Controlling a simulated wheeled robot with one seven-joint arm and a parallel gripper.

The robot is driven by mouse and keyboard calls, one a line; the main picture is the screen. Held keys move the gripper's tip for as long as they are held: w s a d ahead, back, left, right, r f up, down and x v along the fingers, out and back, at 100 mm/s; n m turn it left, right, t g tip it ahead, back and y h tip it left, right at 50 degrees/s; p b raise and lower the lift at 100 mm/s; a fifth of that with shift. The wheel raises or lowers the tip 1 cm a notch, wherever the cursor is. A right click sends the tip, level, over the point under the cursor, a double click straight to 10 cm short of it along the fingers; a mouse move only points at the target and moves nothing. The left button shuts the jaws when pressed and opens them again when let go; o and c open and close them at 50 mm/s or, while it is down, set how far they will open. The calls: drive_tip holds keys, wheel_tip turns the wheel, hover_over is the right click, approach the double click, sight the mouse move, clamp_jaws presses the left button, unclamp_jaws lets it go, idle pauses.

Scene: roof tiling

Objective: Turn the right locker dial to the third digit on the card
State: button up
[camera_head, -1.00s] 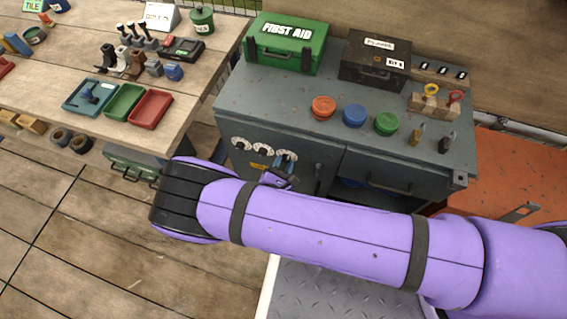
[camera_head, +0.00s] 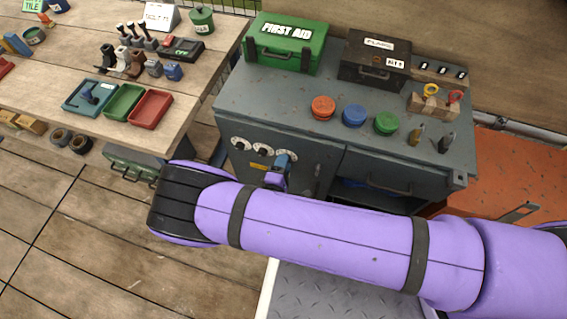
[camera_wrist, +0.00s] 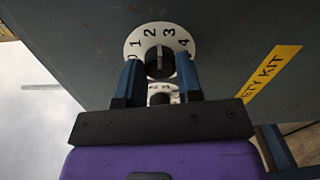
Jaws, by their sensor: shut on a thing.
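Three white locker dials with black knobs sit in a row on the grey cabinet front. The right dial (camera_head: 290,154) is partly hidden by my gripper (camera_head: 280,170). In the wrist view, a dial face (camera_wrist: 141,43) shows the digits 0 to 4 around its black knob (camera_wrist: 160,62). A pale mark on the knob points up, near 2 and 3. My gripper's blue fingers (camera_wrist: 160,72) are on both sides of the knob, shut on it. Another dial (camera_wrist: 163,90) shows between the fingers. A white card (camera_head: 160,17) stands on the wooden bench; its writing is too small to read.
A yellow label (camera_wrist: 270,72) is beside the dials. The wooden bench (camera_head: 60,70) at left holds trays and small tools.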

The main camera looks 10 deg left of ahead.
drive_tip(key=shift+m, duration=1.8)
drive_tip(key=o, duration=0.9)
drive_tip(key=shift+o, duration=0.2)
drive_tip(key=s, duration=1.1)
drive_tip(key=shift+a+r, duration=0.15)
drive_tip(key=shift+a, duration=0.2)
drive_tip(key=shift+w, duration=0.1)
